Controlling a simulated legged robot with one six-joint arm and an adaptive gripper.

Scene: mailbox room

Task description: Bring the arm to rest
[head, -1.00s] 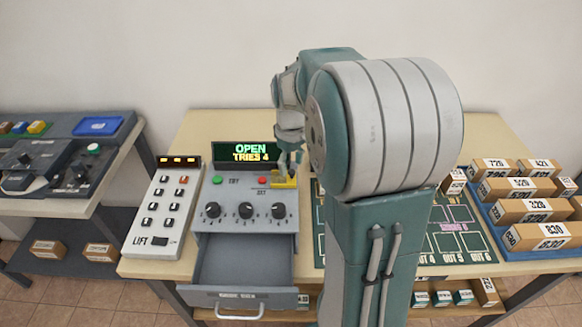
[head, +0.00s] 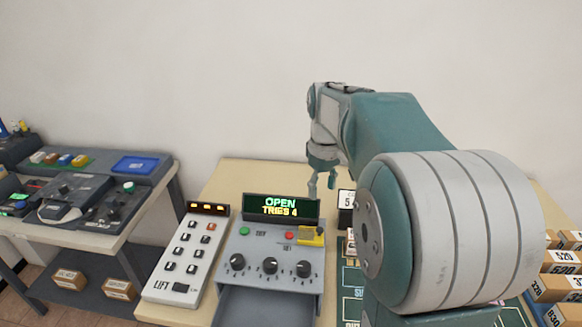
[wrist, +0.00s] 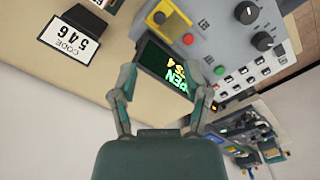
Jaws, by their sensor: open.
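My gripper (head: 321,188) hangs above the back of the table, just right of the lock box's display, with its fingers apart and nothing between them. In the wrist view my gripper (wrist: 163,100) is open, with the green display (wrist: 170,72) seen beyond the fingers. The display (head: 281,208) reads OPEN and TRIES 4. The grey lock box (head: 270,250) below it has three black knobs, a green and a red button and a yellow part (head: 310,236). My arm covers much of the right side of the table.
A LIFT keypad (head: 185,250) stands left of the lock box. A code card reading 546 (wrist: 77,41) stands on the table near my gripper. Numbered boxes (head: 560,262) sit at the right. A side table (head: 100,225) with devices stands left.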

